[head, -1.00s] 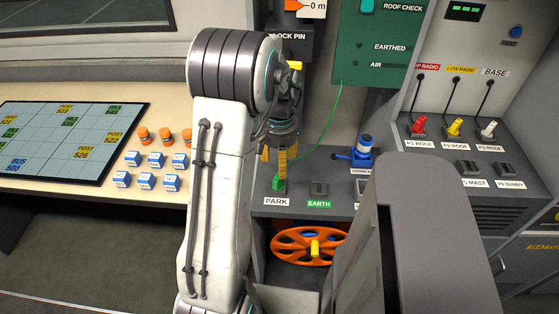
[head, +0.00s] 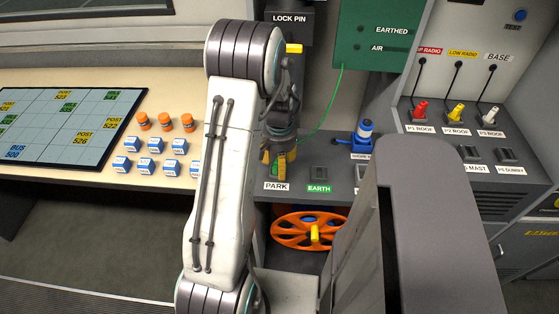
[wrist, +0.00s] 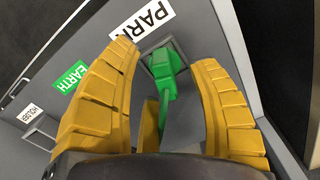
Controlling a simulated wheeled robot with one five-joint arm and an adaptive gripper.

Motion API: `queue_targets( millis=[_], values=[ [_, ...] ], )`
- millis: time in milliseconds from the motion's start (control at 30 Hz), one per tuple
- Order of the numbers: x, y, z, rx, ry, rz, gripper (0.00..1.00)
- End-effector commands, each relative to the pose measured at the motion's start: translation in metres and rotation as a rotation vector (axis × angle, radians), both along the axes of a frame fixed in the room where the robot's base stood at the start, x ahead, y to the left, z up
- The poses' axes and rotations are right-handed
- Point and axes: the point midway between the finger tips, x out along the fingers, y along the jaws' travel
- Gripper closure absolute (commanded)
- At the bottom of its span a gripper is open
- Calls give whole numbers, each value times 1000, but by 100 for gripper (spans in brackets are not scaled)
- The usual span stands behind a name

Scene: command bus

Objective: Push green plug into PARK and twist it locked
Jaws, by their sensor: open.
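The green plug (wrist: 165,68) stands at the PARK socket (wrist: 152,48), between the two yellow fingers in the wrist view. How deep it sits and whether it is twisted cannot be told. My gripper (wrist: 170,85) is open around the plug, with a finger on each side. In the head view my gripper (head: 279,160) points down just above the PARK label (head: 277,186) and mostly hides the plug. A green cable (head: 318,118) runs from the plug area up to the green panel (head: 375,40).
A blue valve-like fitting (head: 359,138) stands further right. Red, yellow and white plugs (head: 455,113) sit on the right console. An orange wheel (head: 296,231) is below the shelf. Blue blocks (head: 150,145) lie left.

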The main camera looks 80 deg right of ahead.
Motion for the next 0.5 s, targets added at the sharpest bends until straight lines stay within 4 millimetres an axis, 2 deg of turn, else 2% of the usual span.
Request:
queue_targets(
  millis=[133, 500],
  values=[
    [0, 0, 0, 0, 0, 0, 43],
    [0, 0, 0, 0, 0, 0, 76]
  ],
)
